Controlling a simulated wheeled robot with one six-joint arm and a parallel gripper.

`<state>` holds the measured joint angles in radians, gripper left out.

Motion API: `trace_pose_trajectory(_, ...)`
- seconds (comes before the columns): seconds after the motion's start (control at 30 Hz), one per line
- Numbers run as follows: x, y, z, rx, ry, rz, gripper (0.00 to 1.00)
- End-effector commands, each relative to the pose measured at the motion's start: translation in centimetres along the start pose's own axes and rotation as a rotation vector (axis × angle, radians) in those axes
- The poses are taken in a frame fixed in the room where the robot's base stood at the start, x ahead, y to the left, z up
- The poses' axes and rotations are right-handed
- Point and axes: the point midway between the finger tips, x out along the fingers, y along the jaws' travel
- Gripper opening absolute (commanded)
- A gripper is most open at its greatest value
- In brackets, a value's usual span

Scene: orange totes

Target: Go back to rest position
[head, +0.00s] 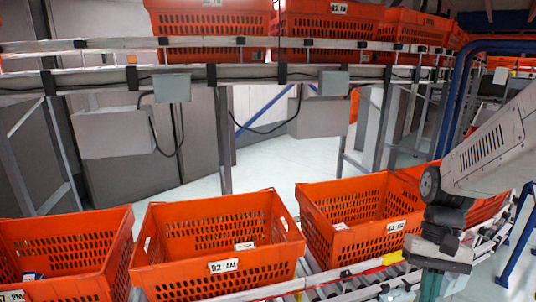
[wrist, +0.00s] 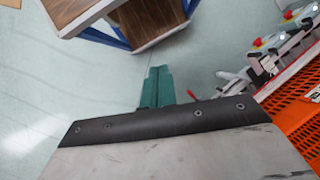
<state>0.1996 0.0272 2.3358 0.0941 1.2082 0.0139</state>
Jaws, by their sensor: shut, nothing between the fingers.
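My arm reaches in from the right in the head view. My gripper (head: 431,287) points down near the front right, beside the lower conveyor, with its tip cut off by the frame's bottom edge. In the wrist view the green fingers of my gripper (wrist: 157,87) lie together above the pale floor, with nothing between them. An orange tote (wrist: 297,100) is to their right, apart from them.
Orange totes (head: 215,285) stand in a row on the lower conveyor (head: 345,286). More totes (head: 212,22) sit on the upper conveyor (head: 100,78) behind. A wood-topped table (wrist: 150,22) with blue framing stands at the wrist view's top. Pale floor (wrist: 60,75) is clear at left.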

Motion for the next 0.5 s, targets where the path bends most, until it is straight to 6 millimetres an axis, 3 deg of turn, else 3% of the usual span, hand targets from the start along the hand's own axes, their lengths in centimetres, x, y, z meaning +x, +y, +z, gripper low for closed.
trace_pose_trajectory(0.2, -2.3, -0.3, 6.4, -0.101, 0.158, 0.066, 0.00)
trace_pose_trajectory(0.5, -3.6, -0.5, 13.1, -0.207, 0.393, 0.115, 0.00)
